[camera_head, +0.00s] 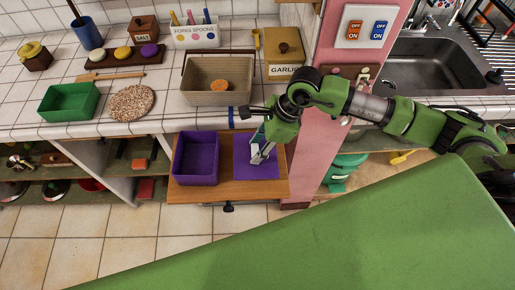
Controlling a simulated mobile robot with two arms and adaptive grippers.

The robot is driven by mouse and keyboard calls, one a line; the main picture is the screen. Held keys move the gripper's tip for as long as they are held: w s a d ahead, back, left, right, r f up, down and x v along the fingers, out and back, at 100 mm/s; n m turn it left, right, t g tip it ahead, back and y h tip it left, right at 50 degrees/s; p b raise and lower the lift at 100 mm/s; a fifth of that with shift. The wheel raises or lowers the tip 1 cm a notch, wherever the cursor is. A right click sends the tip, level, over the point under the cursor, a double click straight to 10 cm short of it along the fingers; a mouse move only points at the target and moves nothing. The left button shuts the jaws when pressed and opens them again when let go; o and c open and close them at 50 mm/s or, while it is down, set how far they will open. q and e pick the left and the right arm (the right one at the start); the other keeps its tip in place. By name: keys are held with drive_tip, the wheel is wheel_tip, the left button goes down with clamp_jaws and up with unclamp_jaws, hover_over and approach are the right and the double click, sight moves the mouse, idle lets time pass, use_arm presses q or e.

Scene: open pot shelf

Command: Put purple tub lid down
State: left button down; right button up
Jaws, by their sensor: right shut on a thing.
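The purple tub lid (250,172) is a flat purple square over the right part of a wooden pull-out board (228,190). An open purple tub (196,172) stands on the board to its left, apart from the lid. My right gripper (262,156) points down at the lid and is shut on it, its fingers covering part of the lid's upper area. I cannot tell whether the lid touches the board. My left gripper is not in view.
The tiled counter above holds a tan basket (218,88), a green tub (68,102), a round trivet (132,102) and a garlic box (283,58). A pink panel (313,165) stands right of the board. Open shelves (90,170) lie to the left.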

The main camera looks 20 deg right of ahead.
drive_tip(key=shift+w+d+f, duration=0.15)
drive_tip(key=shift+w+f, duration=0.25)
drive_tip(key=shift+f, duration=0.1)
wheel_tip(320, 180, down, 2)
drive_tip(key=shift+s+f+p, duration=0.1)
drive_tip(key=shift+f+p, duration=0.05)
drive_tip(key=shift+p, duration=0.95)
drive_tip(key=shift+f, duration=0.3)
drive_tip(key=shift+f, duration=0.1)
drive_tip(key=shift+f+b, duration=0.15)
drive_tip(key=shift+b, duration=0.15)
drive_tip(key=o, duration=1.1)
drive_tip(key=shift+o, duration=0.2)
